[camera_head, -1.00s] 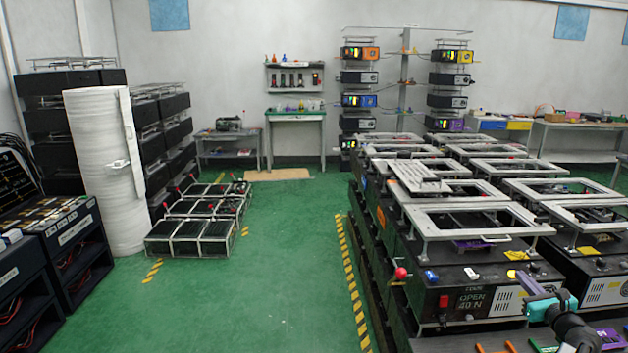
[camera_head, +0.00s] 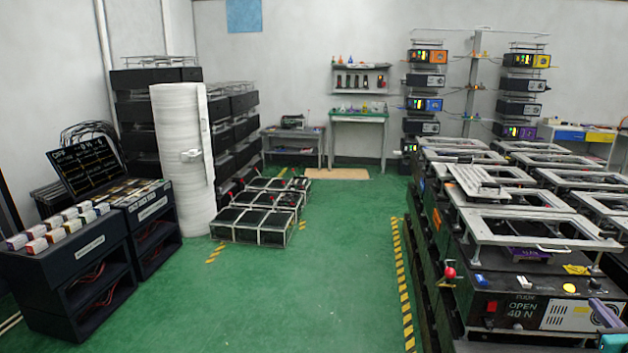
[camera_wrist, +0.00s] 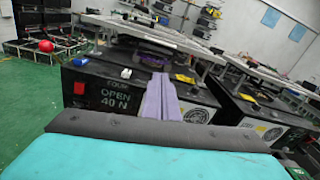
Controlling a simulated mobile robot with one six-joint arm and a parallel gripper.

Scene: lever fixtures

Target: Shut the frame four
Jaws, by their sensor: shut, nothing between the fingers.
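The black box labelled "FOUR OPEN 40 N" (camera_head: 505,333) stands at the front of the right-hand bank in the head view, and its label shows in the wrist view (camera_wrist: 112,93). A pale metal frame (camera_head: 505,241) with a small front handle lies above it, with a visible gap beneath. A red ball knob (camera_head: 449,273) sits at the box's left side and shows in the wrist view (camera_wrist: 46,46). My gripper (camera_wrist: 160,84) has its purple fingers shut and empty, appearing in front of the box face.
Neighbouring boxes with similar frames (camera_head: 570,179) crowd behind and to the right. Green floor (camera_head: 330,270) is open to the left, edged by a yellow-black stripe (camera_head: 402,285). A dark cabinet (camera_head: 60,270) and white roll (camera_head: 180,160) stand farther left.

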